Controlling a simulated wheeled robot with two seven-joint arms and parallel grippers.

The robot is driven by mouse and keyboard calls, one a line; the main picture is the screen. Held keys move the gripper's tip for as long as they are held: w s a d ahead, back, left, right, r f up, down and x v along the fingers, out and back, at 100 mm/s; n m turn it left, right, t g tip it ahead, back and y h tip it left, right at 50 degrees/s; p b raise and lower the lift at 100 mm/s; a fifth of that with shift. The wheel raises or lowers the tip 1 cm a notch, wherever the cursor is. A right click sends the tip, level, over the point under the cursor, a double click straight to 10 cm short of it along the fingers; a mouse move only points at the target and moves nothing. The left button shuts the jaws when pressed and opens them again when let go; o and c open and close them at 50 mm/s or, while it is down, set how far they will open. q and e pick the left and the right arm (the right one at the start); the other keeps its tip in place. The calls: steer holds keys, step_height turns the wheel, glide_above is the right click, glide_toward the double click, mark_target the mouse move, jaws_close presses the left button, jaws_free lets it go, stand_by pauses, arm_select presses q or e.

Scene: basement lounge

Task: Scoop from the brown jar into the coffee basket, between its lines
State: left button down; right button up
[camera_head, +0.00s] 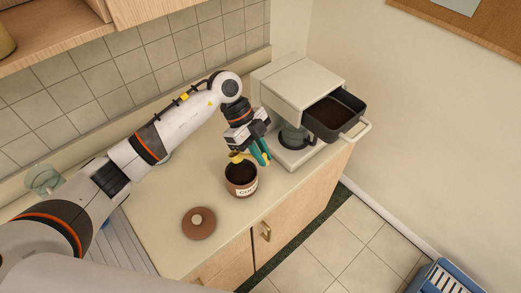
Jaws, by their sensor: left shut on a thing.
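The brown jar (241,189), with a pale label, stands open on the counter, dark coffee grounds showing inside. Its brown lid (199,223) with a pale knob lies on the counter in front of it. My left gripper (259,153) is above the jar's back right side, shut on a scoop (237,157) whose yellow part shows at the jar's back rim. The scoop's bowl contents cannot be made out. The dark coffee basket (321,123) is pulled out of the cream coffee machine (300,81), with brown grounds inside. Its lines cannot be made out. My right gripper is not in view.
A glass carafe (293,137) stands under the machine. The basket's pale handle (356,133) juts past the counter's right edge. A greenish glass (42,179) stands at the far left. The counter (203,182) between jar and tiled wall is mostly clear below my arm.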

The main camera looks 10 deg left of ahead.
arm_select(q)
steer(key=shift+w+f+b, duration=0.1)
steer(key=shift+f+b, duration=1)
steer(key=shift+f, duration=0.2)
step_height(320, 180, down, 8)
steer(key=f+b, duration=0.1)
steer(key=b, duration=0.7)
steer(key=s+d+r+t+y+p, duration=0.1)
steer(key=d+r+t+y+p, duration=0.1)
steer(key=r+y+p, duration=0.3)
steer(key=shift+s+d+r+p, duration=0.3)
steer(key=shift+d+r+p, duration=0.6)
steer(key=shift+p, duration=0.95)
steer(key=shift+a+r, duration=0.2)
